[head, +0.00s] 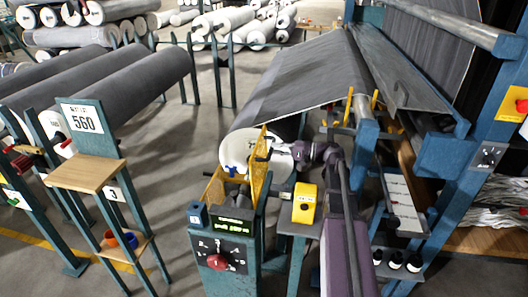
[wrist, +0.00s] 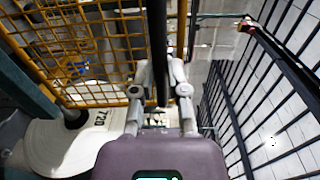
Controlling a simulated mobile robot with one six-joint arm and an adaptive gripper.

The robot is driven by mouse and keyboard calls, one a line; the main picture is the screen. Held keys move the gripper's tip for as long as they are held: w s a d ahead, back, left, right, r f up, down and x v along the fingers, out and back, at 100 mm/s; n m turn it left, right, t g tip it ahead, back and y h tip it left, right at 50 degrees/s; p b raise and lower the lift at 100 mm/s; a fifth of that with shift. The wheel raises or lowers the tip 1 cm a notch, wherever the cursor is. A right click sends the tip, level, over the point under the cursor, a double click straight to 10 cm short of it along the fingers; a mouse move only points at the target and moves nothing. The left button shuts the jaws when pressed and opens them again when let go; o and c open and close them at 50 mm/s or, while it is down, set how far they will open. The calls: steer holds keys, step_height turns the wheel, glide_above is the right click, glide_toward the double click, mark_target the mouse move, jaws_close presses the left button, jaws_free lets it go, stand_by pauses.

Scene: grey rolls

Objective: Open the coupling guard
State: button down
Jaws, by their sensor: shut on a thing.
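The coupling guard (head: 259,172) is yellow mesh in a yellow frame, at the end of the large grey roll in the head view. A second yellow mesh piece (head: 214,188) stands left of it. In the wrist view the guard's mesh (wrist: 100,45) fills the upper left. My gripper (wrist: 161,88) is shut on a dark upright bar (wrist: 161,40) beside the guard's right frame edge. I cannot tell whether this bar is part of the guard. In the head view my gripper (head: 283,156) is right beside the mesh, its fingertips hard to make out.
A control post (head: 220,255) with a red knob stands in front of the guard. A yellow box (head: 304,203) is on a stand to its right. A wooden-topped stand marked 560 (head: 88,173) is at left. A white roll end marked 720 (wrist: 70,145) shows below the mesh.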

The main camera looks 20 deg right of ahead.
steer(key=shift+s+d+f+b, duration=0.35)
steer(key=shift+s+d+f, duration=0.2)
steer(key=shift+d, duration=0.2)
steer(key=shift+s+d+f+b, duration=0.4)
steer(key=shift+s+d, duration=0.1)
steer(key=shift+d, duration=0.25)
steer(key=c, duration=0.8)
jaws_free()
steer(key=shift+w+f, duration=0.1)
steer(key=shift+o, duration=0.7)
steer(key=shift+w, duration=0.15)
